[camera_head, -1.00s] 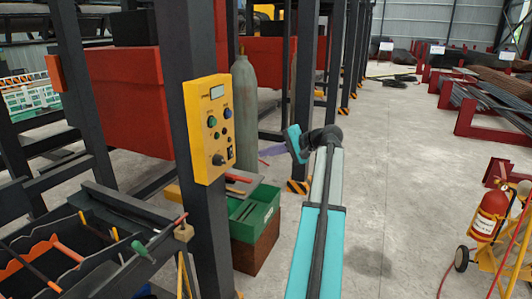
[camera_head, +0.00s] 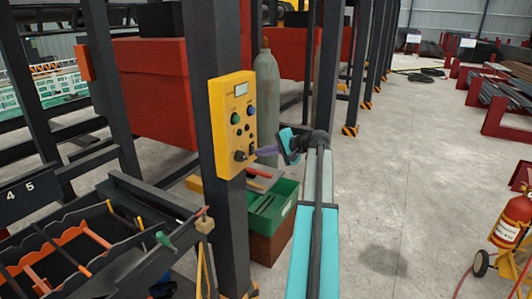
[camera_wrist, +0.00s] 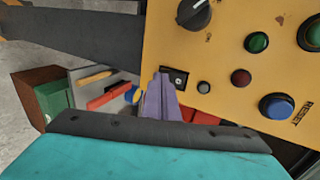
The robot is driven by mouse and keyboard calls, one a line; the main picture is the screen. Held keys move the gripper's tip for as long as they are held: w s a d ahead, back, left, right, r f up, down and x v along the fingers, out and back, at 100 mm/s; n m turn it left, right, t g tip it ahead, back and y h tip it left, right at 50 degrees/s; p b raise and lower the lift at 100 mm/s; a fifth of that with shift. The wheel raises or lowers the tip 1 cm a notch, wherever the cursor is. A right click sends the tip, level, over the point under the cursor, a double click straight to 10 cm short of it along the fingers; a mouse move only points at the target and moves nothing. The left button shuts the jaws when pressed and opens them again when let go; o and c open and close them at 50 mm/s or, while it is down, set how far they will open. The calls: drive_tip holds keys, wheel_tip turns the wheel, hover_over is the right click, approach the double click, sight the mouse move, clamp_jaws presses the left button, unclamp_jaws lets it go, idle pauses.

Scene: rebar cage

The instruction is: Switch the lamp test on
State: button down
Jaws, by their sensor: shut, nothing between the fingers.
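A yellow control panel (camera_head: 234,118) is fixed to a dark post. It carries a black rotary knob (camera_wrist: 194,14), a small black rocker switch (camera_wrist: 179,77), green buttons, a red one and a blue one (camera_wrist: 277,107). I cannot read which control is marked lamp test; the small labels are too blurred. My gripper (camera_head: 259,151) is shut and empty, its purple fingers pointing at the panel's lower right edge. In the wrist view the fingertips (camera_wrist: 163,76) are right beside the rocker switch. I cannot tell whether they touch it, nor which way it is set.
A green box (camera_head: 271,208) stands on a brown box below the panel. A grey gas cylinder (camera_head: 267,90) stands behind the post. A black tool tray (camera_head: 75,240) is at lower left. A fire extinguisher (camera_head: 511,220) stands at right. The floor between is clear.

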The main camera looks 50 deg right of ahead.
drive_tip(key=shift+w+f, duration=0.1)
idle(0.3)
idle(0.3)
drive_tip(key=shift+r, duration=0.85)
